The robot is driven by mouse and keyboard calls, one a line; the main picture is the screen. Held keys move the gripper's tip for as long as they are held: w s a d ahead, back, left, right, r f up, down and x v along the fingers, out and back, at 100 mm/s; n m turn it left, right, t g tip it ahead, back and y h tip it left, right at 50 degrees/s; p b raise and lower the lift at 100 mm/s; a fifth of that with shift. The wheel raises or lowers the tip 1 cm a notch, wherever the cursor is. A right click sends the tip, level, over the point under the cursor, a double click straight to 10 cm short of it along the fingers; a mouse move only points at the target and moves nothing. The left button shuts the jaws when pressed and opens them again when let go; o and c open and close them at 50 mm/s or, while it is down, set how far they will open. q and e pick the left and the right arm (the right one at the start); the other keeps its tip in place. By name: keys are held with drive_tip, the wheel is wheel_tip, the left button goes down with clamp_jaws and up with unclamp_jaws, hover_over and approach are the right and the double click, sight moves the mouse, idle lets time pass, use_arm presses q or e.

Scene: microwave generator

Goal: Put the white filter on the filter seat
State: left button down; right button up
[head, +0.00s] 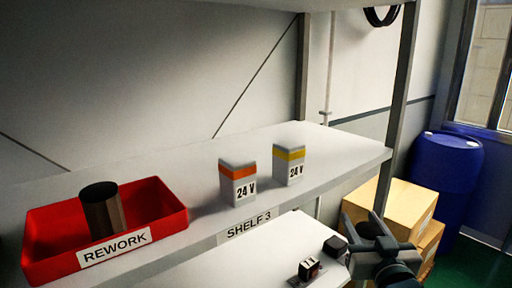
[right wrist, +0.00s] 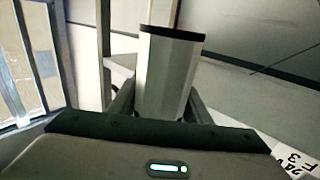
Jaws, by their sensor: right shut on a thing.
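The white filter (right wrist: 165,75), a pale upright body with a black rim at its top, stands between the fingers of my right gripper (right wrist: 160,106) in the right wrist view. The gripper is shut on it, with one finger on each side. The held filter is hard to make out there. I cannot make out the filter seat in either view. My left gripper is not in view.
On the white upper shelf (head: 340,162) stand an orange-banded 24 V block (head: 238,183), a yellow-banded one (head: 289,165) and a red REWORK bin (head: 168,206) holding a dark cylinder (head: 102,212). A small labelled dark block (head: 309,269) sits lower. Cardboard boxes (head: 405,205) and a blue drum (head: 445,180) stand right.

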drive_tip(key=s+a+f+b, duration=0.1)
drive_tip(key=s+f, duration=0.2)
drive_tip(key=f, duration=0.5)
drive_tip(key=s+a+f+b, duration=0.2)
drive_tip(key=s+f, duration=0.2)
drive_tip(key=f, duration=0.4)
drive_tip(key=shift+a+f, duration=0.3)
drive_tip(key=s+f, duration=0.3)
drive_tip(key=s, duration=0.6)
drive_tip(key=shift+s+f, duration=0.25)
drive_tip(key=shift+f, duration=0.05)
drive_tip(key=shift+d, duration=0.2)
